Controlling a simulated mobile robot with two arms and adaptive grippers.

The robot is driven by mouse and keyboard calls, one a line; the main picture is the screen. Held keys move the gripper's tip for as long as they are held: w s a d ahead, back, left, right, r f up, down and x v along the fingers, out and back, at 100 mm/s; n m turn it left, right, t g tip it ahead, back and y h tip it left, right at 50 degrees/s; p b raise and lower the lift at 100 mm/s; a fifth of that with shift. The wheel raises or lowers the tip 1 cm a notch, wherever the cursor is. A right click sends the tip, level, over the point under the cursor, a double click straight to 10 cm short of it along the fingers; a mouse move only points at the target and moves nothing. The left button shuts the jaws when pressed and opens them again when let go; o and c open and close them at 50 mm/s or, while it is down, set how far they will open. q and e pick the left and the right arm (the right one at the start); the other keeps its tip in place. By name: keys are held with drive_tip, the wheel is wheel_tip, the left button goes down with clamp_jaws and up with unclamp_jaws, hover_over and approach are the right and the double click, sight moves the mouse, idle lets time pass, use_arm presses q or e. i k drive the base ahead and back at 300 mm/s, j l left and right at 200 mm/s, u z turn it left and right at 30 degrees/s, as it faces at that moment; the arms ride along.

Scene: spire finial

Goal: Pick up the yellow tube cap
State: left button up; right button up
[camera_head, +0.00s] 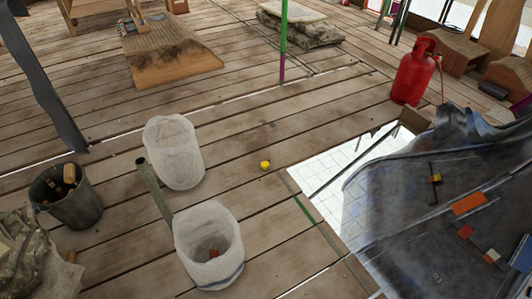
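The yellow tube cap (265,165) is a small round yellow thing on the wooden plank floor, near the middle of the camera_head view. It lies to the right of a white bag-lined bucket and a little left of the opening in the floor. Nothing covers it. Neither of my grippers shows in this view.
A floor opening (345,185) and a dark tarp (435,200) lie right. A red gas cylinder (414,73) stands behind.

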sight(265, 165)
drive_tip(key=i+l, duration=0.2)
drive_tip(key=i, duration=0.25)
drive_tip(key=i+l, duration=0.2)
drive_tip(key=i, duration=0.2)
drive_tip(key=i+l, duration=0.15)
drive_tip(key=i, duration=0.3)
drive_tip(key=i+l, duration=0.2)
drive_tip(key=i, duration=0.25)
drive_tip(key=i+l+u, duration=0.3)
drive_tip(key=i+l, duration=0.25)
drive_tip(key=i, duration=0.25)
drive_tip(key=i+l+u, duration=0.35)
drive_tip(key=i+l, duration=0.35)
